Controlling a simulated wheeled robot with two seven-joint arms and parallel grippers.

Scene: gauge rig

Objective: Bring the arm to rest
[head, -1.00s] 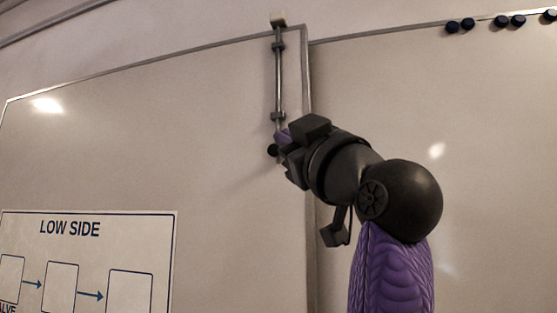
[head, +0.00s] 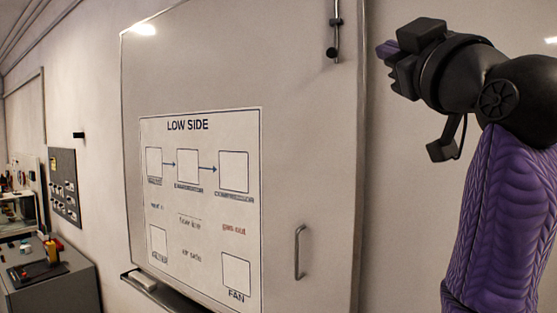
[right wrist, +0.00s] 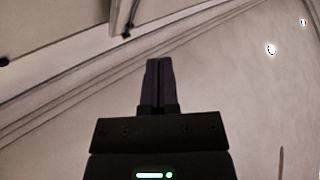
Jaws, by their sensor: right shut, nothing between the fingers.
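My right gripper (head: 385,50) is raised at the upper right of the head view, with its purple fingers pointing left. In the right wrist view its fingers (right wrist: 159,84) are together with nothing between them. It is apart from the metal latch rod (head: 336,35) on the whiteboard's upper right edge, which ends in a dark knob (head: 332,53). My left gripper is not in the frames.
The whiteboard (head: 240,65) bears a "LOW SIDE" diagram (head: 205,210) and a vertical handle (head: 298,252). A tray (head: 150,287) juts from its lower edge. A grey cabinet (head: 60,290) and a wall panel (head: 64,185) stand at far left.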

